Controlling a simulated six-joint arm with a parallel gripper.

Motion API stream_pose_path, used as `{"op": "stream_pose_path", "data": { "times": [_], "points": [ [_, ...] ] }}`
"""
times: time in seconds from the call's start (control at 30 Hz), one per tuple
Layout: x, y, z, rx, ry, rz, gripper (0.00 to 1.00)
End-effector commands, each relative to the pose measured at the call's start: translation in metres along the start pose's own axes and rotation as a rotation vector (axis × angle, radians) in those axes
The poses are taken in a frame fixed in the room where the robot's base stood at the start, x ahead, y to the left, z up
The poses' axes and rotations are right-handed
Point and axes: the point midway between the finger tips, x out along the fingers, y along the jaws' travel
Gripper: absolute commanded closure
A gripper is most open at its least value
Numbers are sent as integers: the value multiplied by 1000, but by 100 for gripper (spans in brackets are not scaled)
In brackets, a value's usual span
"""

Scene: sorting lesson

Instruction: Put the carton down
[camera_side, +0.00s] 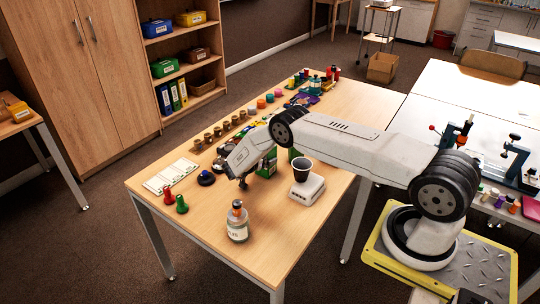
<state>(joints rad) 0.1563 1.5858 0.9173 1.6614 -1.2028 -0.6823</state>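My gripper (243,182) points down over the near half of the wooden table, with its dark fingertips small and close to the tabletop. A green box that looks like the carton (269,164) shows just right of my gripper, partly hidden by my wrist. I cannot tell whether the fingers touch it, or whether it rests on the table. The fingers are too small to show whether they are open or shut.
A black cup (302,166) stands on a white scale (307,190) to the right. A glass bottle (237,224) stands in front; red (168,195) and green (182,205) pieces stand left. Small objects line the far side. The table's front corner is clear.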

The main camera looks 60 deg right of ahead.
Motion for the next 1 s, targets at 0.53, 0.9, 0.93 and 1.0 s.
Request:
{"op": "stream_pose_path", "data": {
  "times": [0.53,0.9,0.93,1.0],
  "points": [
    [-5,4,-4,-2,-9,1,0],
    [-68,2,-6,-1,-5,-2,0],
    [-73,2,-6,0,-5,-1,0],
    [-85,2,-6,0,-5,-2,0]
  ]
}}
